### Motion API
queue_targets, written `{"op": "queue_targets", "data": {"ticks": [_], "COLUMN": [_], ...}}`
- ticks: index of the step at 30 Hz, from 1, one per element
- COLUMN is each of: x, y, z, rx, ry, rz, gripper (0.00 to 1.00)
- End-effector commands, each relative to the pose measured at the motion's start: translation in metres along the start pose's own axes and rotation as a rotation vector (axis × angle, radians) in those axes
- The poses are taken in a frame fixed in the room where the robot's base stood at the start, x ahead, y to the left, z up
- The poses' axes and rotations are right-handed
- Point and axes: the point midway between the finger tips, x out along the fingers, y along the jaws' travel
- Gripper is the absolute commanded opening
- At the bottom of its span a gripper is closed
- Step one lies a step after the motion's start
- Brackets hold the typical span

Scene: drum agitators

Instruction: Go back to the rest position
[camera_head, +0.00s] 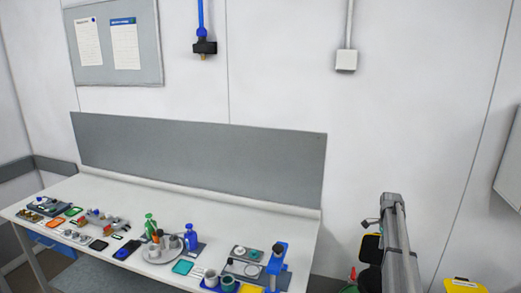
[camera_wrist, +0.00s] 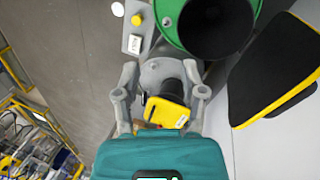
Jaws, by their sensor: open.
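In the wrist view my gripper (camera_wrist: 160,95) has its two grey fingers spread apart, with nothing held between them. Beyond the fingers is a yellow part with a white label (camera_wrist: 167,112) next to a dark cylinder; it lies farther off, and I cannot tell the exact distance. In the head view my arm reaches up at the lower right, to the right of the bench; the gripper itself is not clearly visible there.
A green-rimmed dark opening (camera_wrist: 212,22) and a black-and-yellow panel (camera_wrist: 280,70) lie near my gripper. A white bench (camera_head: 215,205) with several small items stands left of my arm. A yellow object (camera_head: 464,286) is at the lower right.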

Motion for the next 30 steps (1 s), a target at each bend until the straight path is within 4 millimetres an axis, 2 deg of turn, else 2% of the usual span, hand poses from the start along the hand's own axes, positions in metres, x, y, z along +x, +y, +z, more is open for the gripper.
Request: {"op": "queue_targets", "data": {"ticks": [1,5,8,12,18,24,30], "x": [0.01,0.027,0.047,0.075,0.115,0.152,0.174], "y": [0.01,0.028,0.051,0.087,0.142,0.201,0.238], "z": [0.016,0.054,0.094,0.148,0.214,0.267,0.296], "rx": [-0.045,-0.192,-0.352,-0.597,-0.943,-1.277,-1.502], "ry": [0.005,0.022,0.041,0.074,0.129,0.191,0.237], "rz": [-0.006,-0.027,-0.048,-0.076,-0.111,-0.136,-0.149], "gripper": [0.54,0.54,0.54,0.54,0.54,0.54,0.54]}}
